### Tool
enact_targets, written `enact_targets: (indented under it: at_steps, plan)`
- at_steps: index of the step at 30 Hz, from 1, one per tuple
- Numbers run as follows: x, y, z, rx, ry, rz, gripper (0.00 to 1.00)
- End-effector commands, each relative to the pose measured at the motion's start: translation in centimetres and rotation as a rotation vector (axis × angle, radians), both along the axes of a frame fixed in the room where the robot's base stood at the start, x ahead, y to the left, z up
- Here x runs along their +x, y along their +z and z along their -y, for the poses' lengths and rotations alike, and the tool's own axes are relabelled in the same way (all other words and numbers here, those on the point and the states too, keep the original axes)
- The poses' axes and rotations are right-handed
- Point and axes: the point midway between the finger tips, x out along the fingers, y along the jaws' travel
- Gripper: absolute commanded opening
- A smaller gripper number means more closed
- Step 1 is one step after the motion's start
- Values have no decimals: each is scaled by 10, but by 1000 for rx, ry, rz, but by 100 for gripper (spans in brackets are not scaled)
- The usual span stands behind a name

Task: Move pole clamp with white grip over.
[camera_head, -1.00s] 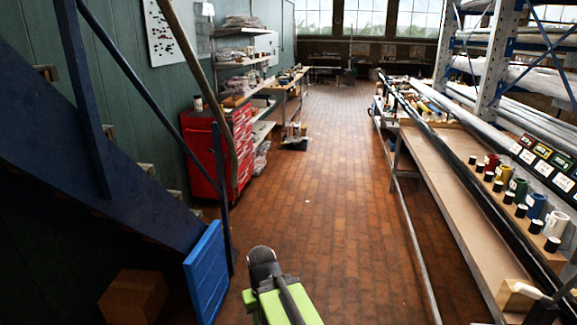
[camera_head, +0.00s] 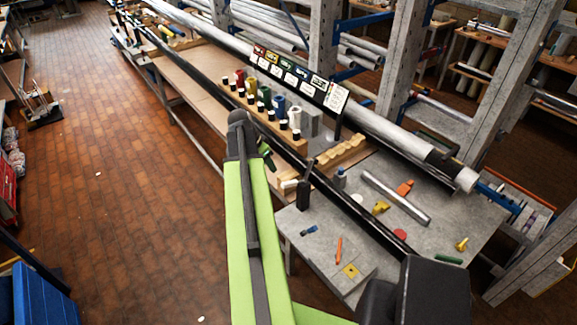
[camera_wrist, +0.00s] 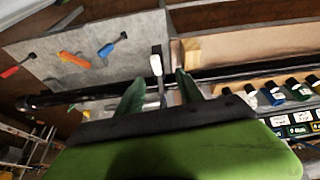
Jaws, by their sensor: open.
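A clamp with a white grip (camera_wrist: 156,66) shows in the wrist view, at the long black pole (camera_wrist: 85,96). It lies between and beyond the fingertips of my gripper (camera_wrist: 160,80), which is open and empty. I see no finger touching it. In the head view, a pale part (camera_head: 288,184) beside a dark upright part looks like this clamp, close to the pole (camera_head: 345,205). My gripper (camera_head: 267,158) is just up and left of it, partly hidden behind my green arm.
A row of coloured cylinders with black caps (camera_head: 263,95) stands along the bench, below a label board (camera_head: 290,78). A grey tabletop (camera_head: 325,235) holds small loose tools and a metal tube (camera_head: 396,198).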

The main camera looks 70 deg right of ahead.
Motion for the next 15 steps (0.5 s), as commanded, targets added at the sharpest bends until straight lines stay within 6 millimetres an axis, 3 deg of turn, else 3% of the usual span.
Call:
enact_targets:
  at_steps: [1, 3, 8, 15]
  plan:
    - [-14, 11, 10, -10, -42, 3, 44]
    - [-23, 11, 15, -19, -72, 5, 44]
    - [-25, 6, 16, -20, -78, 6, 44]
    - [-29, -22, 24, -20, -76, 5, 44]
